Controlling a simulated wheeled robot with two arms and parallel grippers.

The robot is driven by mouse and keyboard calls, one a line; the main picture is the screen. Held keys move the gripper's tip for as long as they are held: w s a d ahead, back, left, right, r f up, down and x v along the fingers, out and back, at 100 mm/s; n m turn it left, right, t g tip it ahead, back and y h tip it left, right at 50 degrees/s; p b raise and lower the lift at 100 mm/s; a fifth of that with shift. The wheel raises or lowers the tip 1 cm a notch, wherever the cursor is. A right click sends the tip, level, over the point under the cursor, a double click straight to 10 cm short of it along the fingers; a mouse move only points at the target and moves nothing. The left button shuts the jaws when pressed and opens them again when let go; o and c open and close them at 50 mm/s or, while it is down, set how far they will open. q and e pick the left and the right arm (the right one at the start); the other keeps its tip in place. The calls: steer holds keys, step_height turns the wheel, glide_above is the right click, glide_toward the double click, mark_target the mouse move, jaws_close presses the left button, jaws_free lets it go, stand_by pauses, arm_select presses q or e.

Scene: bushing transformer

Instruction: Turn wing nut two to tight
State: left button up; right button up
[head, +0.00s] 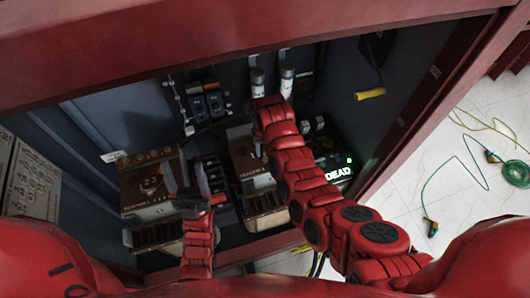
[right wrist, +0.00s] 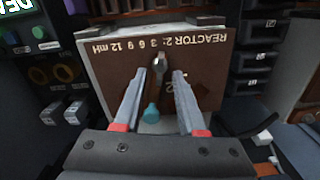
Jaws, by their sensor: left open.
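In the right wrist view, a brown panel marked "REACTOR 2" (right wrist: 205,60) appears upside down. A small grey metal piece, apparently the wing nut (right wrist: 159,66), sits on it, above a dark lever with a teal end (right wrist: 151,113). My right gripper (right wrist: 159,76) is open, with one finger on each side of the metal piece; I cannot tell whether they touch it. In the head view, the reactor two box (head: 247,162) is partly hidden by my right arm, and its wing nut is hidden.
A dark rack (head: 211,170) stands between the boxes. A lit "DEAD" sign (head: 340,173) is at the right. A yellow-handled tool (head: 370,94) hangs on the right wall. The cabinet's red frame (head: 420,110) bounds the space. Cables (head: 463,170) lie on the floor outside.

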steer(key=shift+f, duration=1.05)
jaws_close()
